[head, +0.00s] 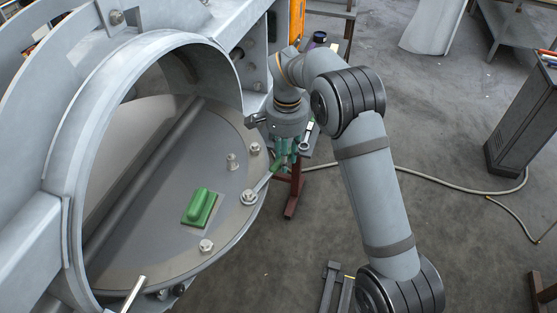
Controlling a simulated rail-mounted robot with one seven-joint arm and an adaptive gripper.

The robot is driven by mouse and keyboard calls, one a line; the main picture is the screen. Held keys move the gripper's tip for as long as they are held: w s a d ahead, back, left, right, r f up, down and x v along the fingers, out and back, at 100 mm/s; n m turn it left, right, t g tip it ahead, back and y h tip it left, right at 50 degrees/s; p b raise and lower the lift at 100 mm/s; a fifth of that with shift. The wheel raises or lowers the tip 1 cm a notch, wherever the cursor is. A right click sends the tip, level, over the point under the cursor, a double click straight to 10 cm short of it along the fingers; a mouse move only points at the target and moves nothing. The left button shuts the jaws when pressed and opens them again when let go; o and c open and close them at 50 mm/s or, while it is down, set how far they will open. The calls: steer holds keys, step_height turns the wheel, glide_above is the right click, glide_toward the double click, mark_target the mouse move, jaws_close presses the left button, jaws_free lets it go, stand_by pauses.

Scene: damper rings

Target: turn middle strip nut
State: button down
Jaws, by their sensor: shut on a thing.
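My gripper (285,162) is shut on the green handle of a wrench (262,184), just right of the round damper disc. The wrench slants down-left from my gripper. Its head is at a nut (249,197) on the disc's right rim; whether it is fully seated on the nut is too small to tell. This nut lies between an upper nut (254,149) and a lower nut (206,246) along the rim. My wrist partly hides the fingers and the handle's end.
A green-handled block (200,207) and a short stud (232,161) stand on the disc (150,240). A grey ring housing (75,140) surrounds it. A silver tool (306,134) lies on a small stand behind my gripper. A hose (440,180) crosses the open floor at right.

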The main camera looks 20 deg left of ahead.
steer(key=shift+d, duration=0.1)
steer(key=shift+s, duration=0.1)
steer(key=shift+s+d+m+b, duration=0.4)
steer(key=shift+d+m+b, duration=0.25)
steer(key=shift+b, duration=0.25)
steer(key=shift+s+d+m+b, duration=0.35)
steer(key=shift+d+m+b, duration=0.25)
steer(key=shift+b, duration=0.3)
steer(key=shift+s+d+m+b, duration=0.4)
steer(key=shift+d+m+b, duration=0.25)
steer(key=shift+b, duration=0.25)
